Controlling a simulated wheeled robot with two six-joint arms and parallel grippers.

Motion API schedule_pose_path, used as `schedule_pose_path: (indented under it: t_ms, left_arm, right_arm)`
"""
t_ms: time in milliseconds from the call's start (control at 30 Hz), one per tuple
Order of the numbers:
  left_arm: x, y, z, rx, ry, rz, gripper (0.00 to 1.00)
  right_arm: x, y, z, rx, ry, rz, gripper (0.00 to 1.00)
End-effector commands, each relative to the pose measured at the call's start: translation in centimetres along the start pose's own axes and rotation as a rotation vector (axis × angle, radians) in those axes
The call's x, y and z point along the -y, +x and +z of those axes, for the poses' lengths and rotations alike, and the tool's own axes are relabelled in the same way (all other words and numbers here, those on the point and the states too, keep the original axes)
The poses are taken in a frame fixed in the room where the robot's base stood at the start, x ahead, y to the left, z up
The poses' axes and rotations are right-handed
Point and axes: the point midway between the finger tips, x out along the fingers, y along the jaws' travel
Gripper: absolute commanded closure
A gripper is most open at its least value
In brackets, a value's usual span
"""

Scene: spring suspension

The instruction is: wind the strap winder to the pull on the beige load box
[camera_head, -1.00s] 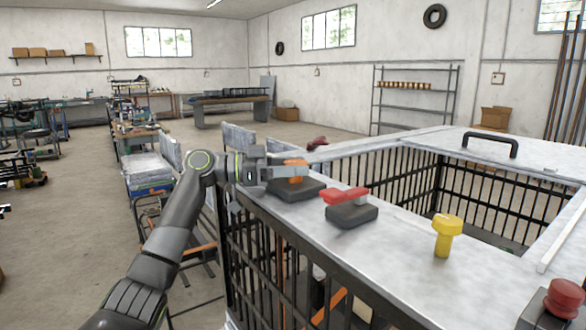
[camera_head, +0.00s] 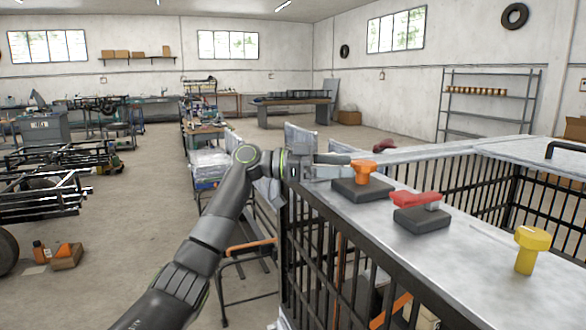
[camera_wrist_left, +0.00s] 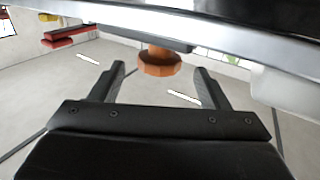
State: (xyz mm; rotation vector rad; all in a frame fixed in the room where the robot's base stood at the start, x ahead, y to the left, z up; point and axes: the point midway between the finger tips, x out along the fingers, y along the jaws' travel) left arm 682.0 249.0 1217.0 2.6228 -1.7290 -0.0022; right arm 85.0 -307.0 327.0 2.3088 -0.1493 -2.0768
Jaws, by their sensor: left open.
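An orange knob (camera_head: 364,169) stands on a dark block (camera_head: 352,192) on the metal top of the barred frame. I cannot tell for certain whether it is the strap winder. My left gripper (camera_head: 341,166) is open and empty, just left of the orange knob. In the left wrist view the knob (camera_wrist_left: 160,62) shows ahead, in line with the gap between the open fingers (camera_wrist_left: 160,72), not clasped. A pale thing (camera_head: 427,317) shows partly behind the bars; I cannot tell whether it is the beige load box. My right gripper is not in view.
A red lever (camera_head: 414,199) on a dark block (camera_head: 421,220) and a yellow knob (camera_head: 530,247) stand further right on the metal top (camera_head: 470,272). Chairs stand behind the frame's left end. Open floor (camera_head: 140,210) lies to the left.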

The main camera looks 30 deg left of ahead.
Motion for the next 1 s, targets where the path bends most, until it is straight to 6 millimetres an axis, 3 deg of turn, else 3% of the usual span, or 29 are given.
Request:
schedule_pose_path:
  t_ms: [33,300,500,700,1000]
  left_arm:
    - [0.1,-1.5,0.4,0.003,0.002,-0.006,0.30]
    - [0.1,-8.1,0.3,0.002,0.000,-0.005,0.30]
    - [0.1,-11.4,0.2,0.001,-0.001,-0.003,0.30]
    - [0.0,-12.7,0.1,0.000,0.001,0.000,0.30]
    - [0.0,-12.7,0.0,0.000,0.000,-0.001,0.30]
  right_arm:
    - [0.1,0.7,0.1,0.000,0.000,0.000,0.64]
    - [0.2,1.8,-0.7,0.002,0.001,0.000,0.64]
    - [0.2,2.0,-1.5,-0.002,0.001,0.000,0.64]
    - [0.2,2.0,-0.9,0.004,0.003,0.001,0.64]
    - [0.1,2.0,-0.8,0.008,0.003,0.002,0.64]
